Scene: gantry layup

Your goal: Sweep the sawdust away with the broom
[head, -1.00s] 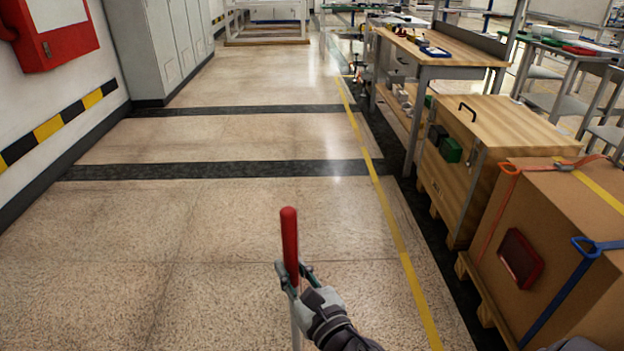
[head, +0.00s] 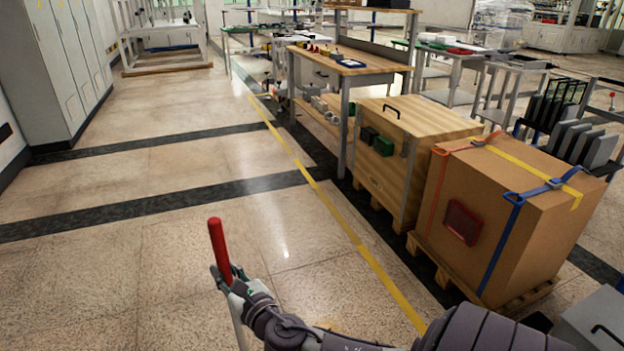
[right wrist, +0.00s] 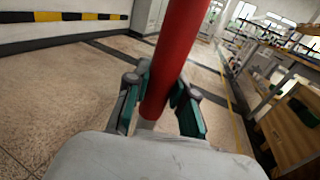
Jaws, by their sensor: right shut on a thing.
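The broom's red handle grip (head: 218,248) stands upright with a slight tilt at the lower middle of the head view. In the right wrist view, the gripper's fingers (right wrist: 160,100) lie on both sides of the red grip (right wrist: 178,55). A pale shaft shows below the hand, and the broom's head is out of view. I cannot make out sawdust clearly; a faint tan patch lies on the floor beside my right arm. My left gripper is not in view.
A strapped cardboard box (head: 500,215) on a pallet and a wooden crate (head: 415,150) stand to the right of the yellow floor line (head: 325,195). A workbench (head: 350,62) is behind them. Grey lockers (head: 55,60) stand at the left. The floor between is clear.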

